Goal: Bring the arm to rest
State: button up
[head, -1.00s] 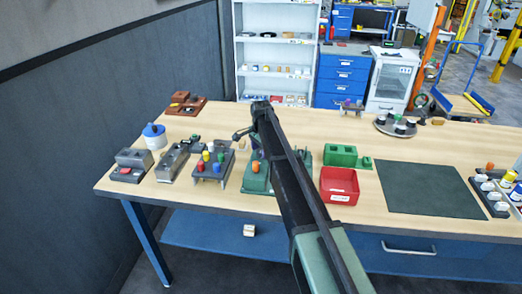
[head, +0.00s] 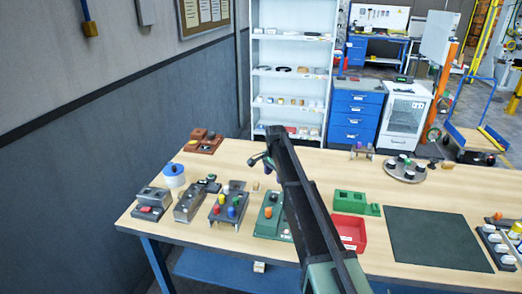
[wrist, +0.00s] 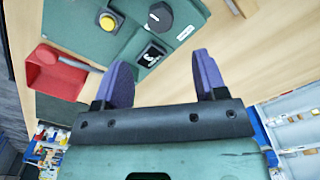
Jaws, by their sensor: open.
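My gripper (head: 262,160) hangs at the end of my raised arm, over the back middle part of the workbench (head: 440,195) in the head view. In the wrist view its two purple fingers (wrist: 163,80) stand wide apart with nothing between them. A green panel station (head: 268,218) with an orange-yellow button is on the bench, partly hidden by my arm. In the wrist view a green panel (wrist: 115,35) with a yellow button and black knobs lies beyond the left finger. My gripper appears clear of it.
A red bin (head: 352,232) and a green block (head: 350,202) are right of my arm. A dark mat (head: 435,238) lies farther right, empty. Several small stations, including a grey one (head: 190,204), stand at the left. A round tray (head: 402,170) sits at the back. A shelf (head: 290,85) stands behind.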

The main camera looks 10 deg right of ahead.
jog(key=s+f+n+b, duration=0.2)
jog(key=s+n, duration=1)
jog(key=s, duration=2.6)
jog(key=shift+s, duration=0.4)
